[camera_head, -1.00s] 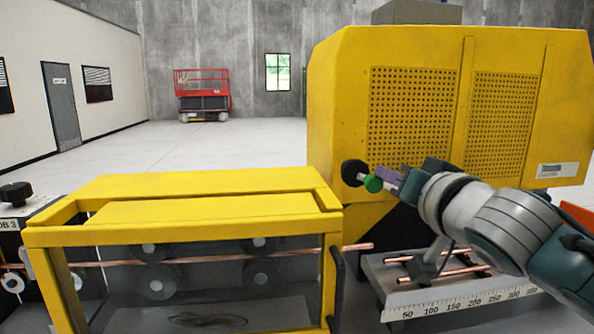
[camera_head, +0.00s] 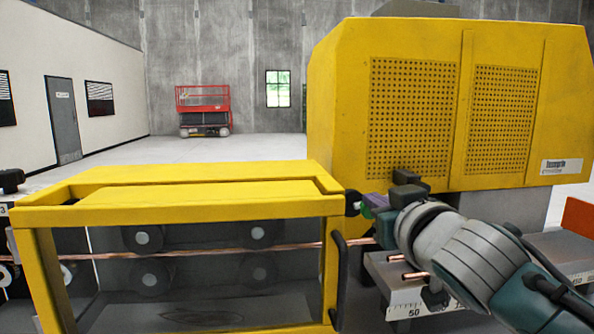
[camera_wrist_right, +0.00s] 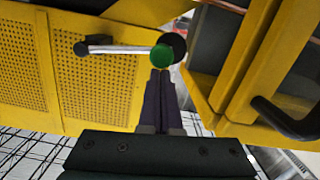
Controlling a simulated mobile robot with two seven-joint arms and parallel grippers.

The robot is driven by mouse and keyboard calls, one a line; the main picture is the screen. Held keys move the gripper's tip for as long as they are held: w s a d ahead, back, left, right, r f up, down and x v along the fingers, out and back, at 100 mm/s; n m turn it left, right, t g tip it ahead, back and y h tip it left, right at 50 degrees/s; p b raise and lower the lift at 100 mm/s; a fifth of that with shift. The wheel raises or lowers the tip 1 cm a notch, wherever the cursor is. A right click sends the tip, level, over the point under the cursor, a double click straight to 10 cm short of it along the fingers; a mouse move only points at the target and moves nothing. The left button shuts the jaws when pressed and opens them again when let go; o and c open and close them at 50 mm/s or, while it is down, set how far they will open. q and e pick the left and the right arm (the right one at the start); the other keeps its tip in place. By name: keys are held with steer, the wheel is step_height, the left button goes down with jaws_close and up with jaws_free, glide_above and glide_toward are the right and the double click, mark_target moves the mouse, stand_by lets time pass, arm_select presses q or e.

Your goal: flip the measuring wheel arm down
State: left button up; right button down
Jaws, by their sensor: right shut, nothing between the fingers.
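The measuring wheel arm is a silver rod (camera_wrist_right: 118,49) with a black wheel (camera_wrist_right: 176,44) and a green knob (camera_wrist_right: 162,56) at one end, and a black pivot (camera_wrist_right: 80,48) at the other. In the head view the black wheel (camera_head: 352,201) and green knob (camera_head: 366,211) show beside the right end of the yellow guard frame; the rod is mostly hidden there. My right gripper (camera_head: 371,203) is shut and empty, its purple fingertips (camera_wrist_right: 161,76) right at the green knob; I cannot tell whether they touch. My left gripper is not in view.
The large yellow machine (camera_head: 420,120) stands behind my right arm. The yellow guard frame (camera_head: 180,209), with a black handle (camera_head: 340,270), encloses rollers and a copper tube (camera_head: 200,252). A ruler table (camera_head: 400,304) holding cut tubes lies below my right arm.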

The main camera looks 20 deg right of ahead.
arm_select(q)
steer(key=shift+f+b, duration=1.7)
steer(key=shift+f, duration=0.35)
arm_select(e)
steer(key=shift+s+d+f+n, duration=0.1)
steer(key=shift+d+f+n, duration=0.1)
steer(key=shift+f+n, duration=0.85)
steer(key=shift+d+f+n, duration=0.15)
steer(key=shift+f+n, duration=0.7)
steer(key=shift+f, duration=0.3)
